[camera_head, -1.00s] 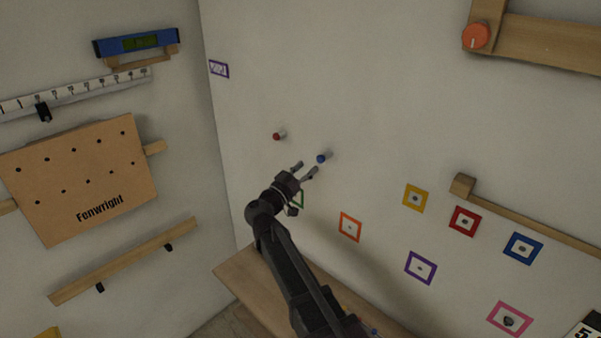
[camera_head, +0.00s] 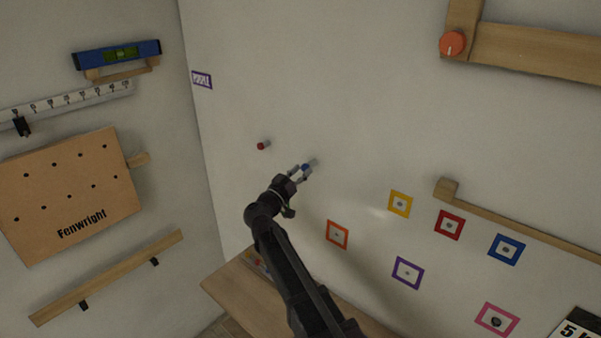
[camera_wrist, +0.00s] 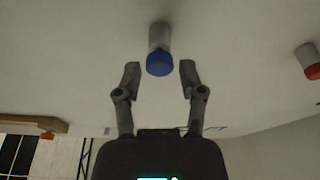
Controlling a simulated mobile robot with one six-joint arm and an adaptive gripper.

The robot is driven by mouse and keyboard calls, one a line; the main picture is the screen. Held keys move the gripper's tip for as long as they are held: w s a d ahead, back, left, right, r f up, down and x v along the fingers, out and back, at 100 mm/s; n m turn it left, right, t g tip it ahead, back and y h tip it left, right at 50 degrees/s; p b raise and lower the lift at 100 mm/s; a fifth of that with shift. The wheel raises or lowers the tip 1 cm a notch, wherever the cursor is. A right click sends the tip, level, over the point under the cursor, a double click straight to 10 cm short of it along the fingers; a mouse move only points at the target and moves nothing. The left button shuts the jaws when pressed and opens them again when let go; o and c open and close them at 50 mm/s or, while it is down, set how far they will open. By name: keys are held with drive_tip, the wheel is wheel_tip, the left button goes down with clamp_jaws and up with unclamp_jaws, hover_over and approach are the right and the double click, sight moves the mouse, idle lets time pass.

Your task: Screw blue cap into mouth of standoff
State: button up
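The blue cap (camera_wrist: 159,64) sits at the outer end of a grey standoff (camera_wrist: 159,36) that sticks out from the wall. In the head view the blue cap (camera_head: 306,167) and its standoff (camera_head: 313,162) show at my gripper's tips. My gripper (camera_wrist: 160,80) is open, with one finger on each side of the cap and a gap on both sides in the wrist view. In the head view my gripper (camera_head: 299,172) reaches up to the wall. How deeply the cap sits in the mouth cannot be seen.
A red-capped standoff (camera_head: 263,146) stands to the left, also at the right of the wrist view (camera_wrist: 311,64). Coloured square frames, such as the orange one (camera_head: 337,234), lie lower right on the wall. A wooden bench (camera_head: 245,296) is below.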

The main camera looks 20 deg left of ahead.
clamp_jaws()
drive_tip(key=m, duration=0.2)
drive_tip(key=m+h, duration=0.1)
drive_tip(key=m, duration=0.1)
drive_tip(key=shift+w+a+m+g+h, duration=0.1)
drive_tip(key=shift+m+g+h, duration=0.2)
drive_tip(key=shift+m+g, duration=0.1)
drive_tip(key=shift+m, duration=0.9)
drive_tip(key=shift+h, duration=0.3)
drive_tip(key=m, duration=0.3)
drive_tip(key=shift+r+g+h+p, duration=0.1)
drive_tip(key=shift+g+h+p, duration=0.2)
drive_tip(key=shift+g+p, duration=0.1)
drive_tip(key=shift+m+g+h, duration=0.4)
drive_tip(key=shift+m, duration=1.3)
drive_tip(key=shift+p, duration=0.3)
